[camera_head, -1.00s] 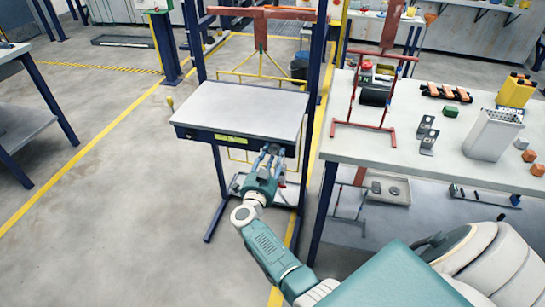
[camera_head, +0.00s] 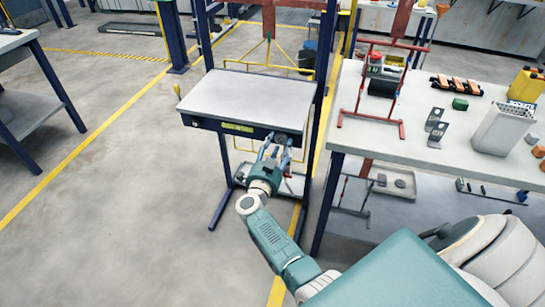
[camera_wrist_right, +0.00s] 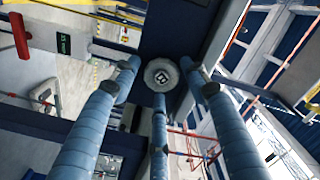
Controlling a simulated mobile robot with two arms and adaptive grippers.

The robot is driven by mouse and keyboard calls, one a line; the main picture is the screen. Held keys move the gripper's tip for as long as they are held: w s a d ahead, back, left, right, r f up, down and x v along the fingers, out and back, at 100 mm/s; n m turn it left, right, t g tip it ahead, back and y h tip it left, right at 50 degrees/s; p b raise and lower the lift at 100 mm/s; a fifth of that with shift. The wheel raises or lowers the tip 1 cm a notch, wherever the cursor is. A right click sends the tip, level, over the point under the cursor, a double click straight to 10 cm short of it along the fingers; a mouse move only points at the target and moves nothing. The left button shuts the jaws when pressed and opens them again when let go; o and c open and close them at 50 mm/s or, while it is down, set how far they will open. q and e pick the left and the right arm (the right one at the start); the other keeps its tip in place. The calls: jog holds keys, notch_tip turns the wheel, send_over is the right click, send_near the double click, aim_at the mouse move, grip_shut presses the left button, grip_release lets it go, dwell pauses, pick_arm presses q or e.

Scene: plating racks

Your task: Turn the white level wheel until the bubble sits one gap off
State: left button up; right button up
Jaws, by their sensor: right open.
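The white level wheel (camera_wrist_right: 160,74) shows in the right wrist view as a pale round knob with a dark square mark at its centre. It sits on the underside or front of a dark blue panel. My right gripper (camera_head: 277,146) is open at the right part of the platform's front edge. In the wrist view its three blue fingers (camera_wrist_right: 159,92) surround the wheel, with gaps at the sides; contact cannot be told. A yellow-green level strip (camera_head: 238,127) is on the platform's front face; its bubble is too small to make out. My left gripper is out of view.
The grey-topped platform (camera_head: 250,95) stands in a blue frame with a red beam above. A workbench (camera_head: 450,155) at the right holds a red rack (camera_head: 372,120), a pale perforated bin (camera_head: 503,128) and small blocks.

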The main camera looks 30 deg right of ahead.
jog(key=shift+d+r+n+p, duration=0.15)
jog(key=shift+n+p, duration=0.1)
jog(key=shift+n, duration=0.35)
jog(key=shift+a+r+n+p, duration=0.1)
jog(key=shift+n+p, duration=0.15)
jog(key=shift+n, duration=0.35)
jog(key=n+p, duration=0.1)
jog(key=n, duration=0.3)
jog(key=shift+d+f, duration=0.1)
jog(key=v, duration=1.1)
jog(key=s+a+f+n+t+y+p, duration=0.1)
jog(key=s+a+f+n+y, duration=0.2)
jog(key=f, duration=0.7)
jog(key=s+a+f+n+t+y+p, duration=0.1)
jog(key=s+a+f+n+y+p, duration=0.1)
jog(key=a+f+n+y, duration=0.6)
notch_tip(320, 180, down, 2)
jog(key=shift+s+a+f+y, duration=0.15)
jog(key=shift+s+a+y, duration=0.55)
jog(key=shift+a, duration=0.5)
